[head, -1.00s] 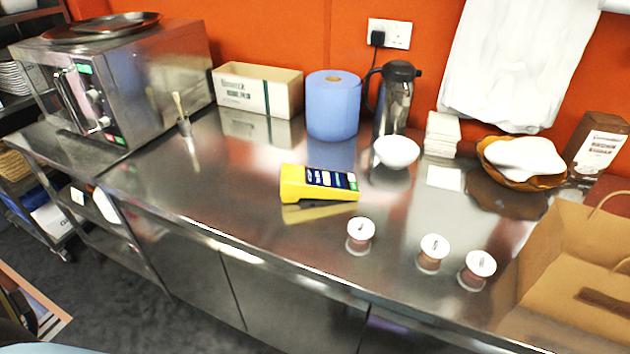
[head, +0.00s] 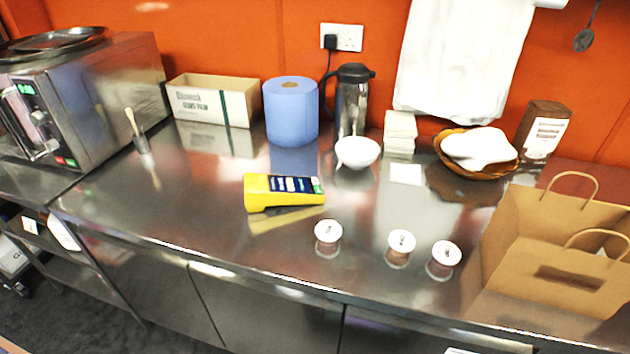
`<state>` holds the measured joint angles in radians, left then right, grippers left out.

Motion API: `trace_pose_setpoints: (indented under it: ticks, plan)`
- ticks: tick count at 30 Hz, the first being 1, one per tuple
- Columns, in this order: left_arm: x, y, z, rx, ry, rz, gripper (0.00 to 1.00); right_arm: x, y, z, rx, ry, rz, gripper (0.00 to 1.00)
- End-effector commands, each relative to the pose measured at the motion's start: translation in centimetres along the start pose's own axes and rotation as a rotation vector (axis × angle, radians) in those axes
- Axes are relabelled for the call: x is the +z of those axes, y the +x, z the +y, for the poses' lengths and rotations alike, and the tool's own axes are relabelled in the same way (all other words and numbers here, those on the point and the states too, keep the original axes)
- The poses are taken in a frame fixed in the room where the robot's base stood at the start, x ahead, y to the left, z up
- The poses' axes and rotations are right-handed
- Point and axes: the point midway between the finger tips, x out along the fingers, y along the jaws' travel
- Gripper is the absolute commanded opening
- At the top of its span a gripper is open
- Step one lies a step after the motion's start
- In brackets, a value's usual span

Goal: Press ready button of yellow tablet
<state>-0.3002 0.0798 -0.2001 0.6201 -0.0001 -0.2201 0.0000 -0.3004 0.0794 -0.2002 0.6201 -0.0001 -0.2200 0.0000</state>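The yellow tablet (head: 258,193) stands on the steel counter, left of the middle of the head view. It is a wedge-shaped yellow body with a dark, tilted screen on its top face. The screen carries several blue and white blocks and a small green patch at its right end. The lettering on it is too small to read. Nothing covers the tablet. Neither of my grippers shows in the head view.
The steel counter (head: 190,215) is clear around the tablet. Three small white-lidded cups, one of them here (head: 328,232), stand in front and to the right. Behind are a blue paper roll (head: 291,112), a white bowl (head: 357,152) and a flask (head: 352,105). A paper bag (head: 510,245) stands right.

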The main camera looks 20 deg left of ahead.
Motion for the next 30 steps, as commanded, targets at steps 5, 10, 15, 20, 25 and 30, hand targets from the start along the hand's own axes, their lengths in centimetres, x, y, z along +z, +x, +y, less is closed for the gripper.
trace_pose_setpoints:
  ticks: [5, 10, 15, 20, 25, 30]
  plan:
    - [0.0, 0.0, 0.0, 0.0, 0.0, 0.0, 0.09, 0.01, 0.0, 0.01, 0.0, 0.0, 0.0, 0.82]
    - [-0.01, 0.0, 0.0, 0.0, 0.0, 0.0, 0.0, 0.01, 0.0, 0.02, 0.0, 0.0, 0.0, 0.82]
    - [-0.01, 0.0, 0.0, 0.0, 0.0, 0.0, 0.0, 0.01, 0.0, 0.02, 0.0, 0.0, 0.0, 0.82]
    - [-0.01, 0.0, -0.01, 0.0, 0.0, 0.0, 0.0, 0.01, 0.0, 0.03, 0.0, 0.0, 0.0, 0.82]
    - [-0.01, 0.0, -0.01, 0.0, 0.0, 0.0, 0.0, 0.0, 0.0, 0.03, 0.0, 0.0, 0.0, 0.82]
    - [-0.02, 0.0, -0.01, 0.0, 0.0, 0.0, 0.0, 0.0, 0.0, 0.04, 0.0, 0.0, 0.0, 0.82]
